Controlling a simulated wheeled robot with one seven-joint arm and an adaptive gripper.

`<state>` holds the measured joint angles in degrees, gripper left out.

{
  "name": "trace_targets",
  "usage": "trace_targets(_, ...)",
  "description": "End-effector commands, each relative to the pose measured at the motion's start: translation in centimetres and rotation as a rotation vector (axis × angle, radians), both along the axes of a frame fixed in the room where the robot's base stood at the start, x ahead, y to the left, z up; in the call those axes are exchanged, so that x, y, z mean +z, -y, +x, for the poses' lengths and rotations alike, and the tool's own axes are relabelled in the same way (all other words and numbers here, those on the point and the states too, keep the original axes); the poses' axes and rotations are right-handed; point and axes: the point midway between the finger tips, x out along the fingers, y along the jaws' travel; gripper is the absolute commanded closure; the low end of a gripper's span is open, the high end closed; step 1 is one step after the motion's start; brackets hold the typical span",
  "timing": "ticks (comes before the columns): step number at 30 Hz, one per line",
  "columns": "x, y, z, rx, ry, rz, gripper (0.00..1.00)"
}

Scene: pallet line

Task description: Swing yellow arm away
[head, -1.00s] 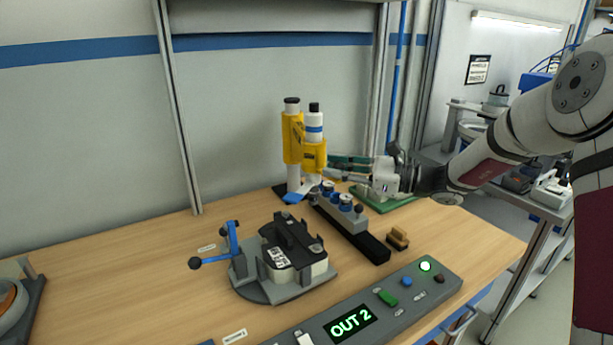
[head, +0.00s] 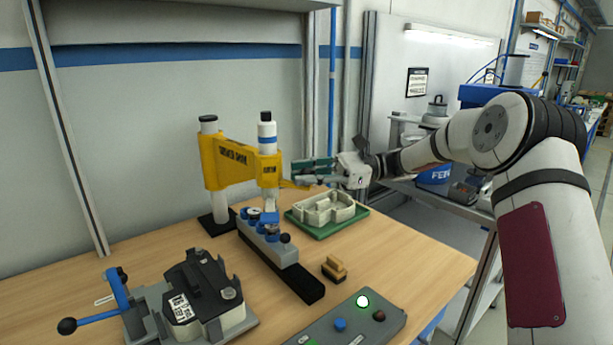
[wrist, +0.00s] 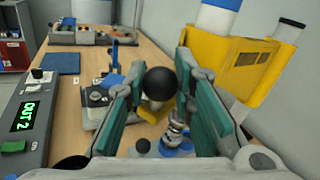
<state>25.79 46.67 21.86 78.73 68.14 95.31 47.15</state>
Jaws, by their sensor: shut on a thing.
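The yellow arm (head: 236,164) is a swing arm on a pale post with a dark base. It reaches right from the post and carries a white cylinder with a blue band (head: 267,134). In the wrist view its yellow body (wrist: 225,65) fills the upper right. My gripper (head: 308,173) is at the arm's right end. In the wrist view my gripper (wrist: 160,88) has its green fingers closed around a black ball knob (wrist: 160,83), with a yellow piece below it. The knob is hidden by the fingers in the head view.
Below the arm's end a grey block with knobs (head: 268,243) sits on a black rail (head: 300,283). A green tray with a pale part (head: 320,232) is behind to the right. A clamp fixture (head: 190,300) is front left, a control panel (head: 350,322) front right.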

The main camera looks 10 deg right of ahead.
Motion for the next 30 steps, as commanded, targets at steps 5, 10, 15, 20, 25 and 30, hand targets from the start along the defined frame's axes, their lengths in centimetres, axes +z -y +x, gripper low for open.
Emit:
trace_targets(5,0.1,0.5,0.4,-0.020,0.005,-0.001,1.00)
trace_targets(10,0.1,0.5,0.5,-0.023,0.006,-0.001,0.56)
trace_targets(15,0.1,0.4,0.4,-0.017,0.005,0.000,0.56)
trace_targets(20,0.1,0.5,0.4,-0.015,0.005,-0.001,0.56)
trace_targets(25,0.1,2.2,0.6,-0.017,0.006,0.000,0.56)
trace_targets(30,0.0,5.6,0.9,-0.020,0.006,-0.001,0.56)
